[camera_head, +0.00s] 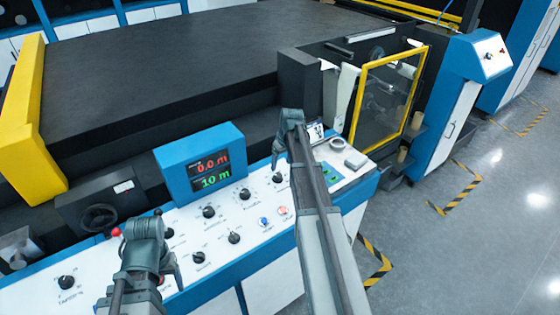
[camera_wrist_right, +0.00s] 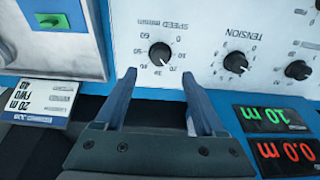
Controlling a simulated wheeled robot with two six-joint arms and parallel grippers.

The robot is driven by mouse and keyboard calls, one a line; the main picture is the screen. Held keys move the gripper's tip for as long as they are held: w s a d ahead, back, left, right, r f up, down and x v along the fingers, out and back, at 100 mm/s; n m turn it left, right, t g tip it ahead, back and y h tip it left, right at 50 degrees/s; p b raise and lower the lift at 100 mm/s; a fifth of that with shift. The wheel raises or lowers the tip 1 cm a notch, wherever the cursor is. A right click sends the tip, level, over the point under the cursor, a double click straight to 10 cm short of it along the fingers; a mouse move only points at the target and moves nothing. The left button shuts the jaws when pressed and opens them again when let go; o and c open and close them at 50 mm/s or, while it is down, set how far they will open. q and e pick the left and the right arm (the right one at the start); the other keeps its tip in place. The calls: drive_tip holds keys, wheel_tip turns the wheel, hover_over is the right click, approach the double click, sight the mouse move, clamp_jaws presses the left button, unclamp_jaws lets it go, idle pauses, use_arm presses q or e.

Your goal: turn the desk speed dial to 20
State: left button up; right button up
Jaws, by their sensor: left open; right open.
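The speed dial is a black knob (camera_wrist_right: 160,53) with a printed scale, upside down in the right wrist view; I cannot read its setting surely. In the head view this knob (camera_head: 278,178) sits on the white desk panel, right of the display. My right gripper (camera_wrist_right: 159,76) is open and empty, its two fingers either side of the dial's near edge in the picture, apart from the knob. In the head view my right gripper (camera_head: 286,138) is above the dial. My left gripper (camera_head: 147,270) is open over the panel's left part.
A blue display (camera_head: 200,162) reads 0.0 m in red and 10 m in green. The tension knob (camera_wrist_right: 235,62) is beside the speed dial. Several other knobs and buttons cover the panel. A printed card (camera_wrist_right: 40,103) reads 20 M, FWD, 40. A yellow-framed guard (camera_head: 388,97) stands behind.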

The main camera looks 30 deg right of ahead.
use_arm(q)
wheel_tip(320, 180, up, 6)
drive_tip(key=p, duration=0.4)
drive_tip(key=shift+f, duration=0.15)
use_arm(e)
drive_tip(key=v, duration=0.6)
drive_tip(key=s+a+f+n+g+b, duration=0.1)
drive_tip(key=s+a+f+b, duration=0.25)
drive_tip(key=a, duration=0.75)
drive_tip(key=s+a+f+n+b, duration=0.1)
drive_tip(key=s+a+f+b, duration=0.2)
drive_tip(key=a, duration=0.7)
use_arm(q)
wheel_tip(320, 180, down, 12)
drive_tip(key=b, duration=0.5)
drive_tip(key=shift+f, duration=0.25)
use_arm(e)
drive_tip(key=s+a+f+g, duration=0.1)
drive_tip(key=s+a+f, duration=0.2)
drive_tip(key=s+a, duration=0.5)
drive_tip(key=s+a+f+n+h, duration=0.1)
drive_tip(key=s+a+f, duration=0.2)
drive_tip(key=s+a, duration=0.5)
drive_tip(key=shift+s+a+f+g, duration=0.3)
drive_tip(key=shift+s+g, duration=0.1)
drive_tip(key=shift+s, duration=0.35)
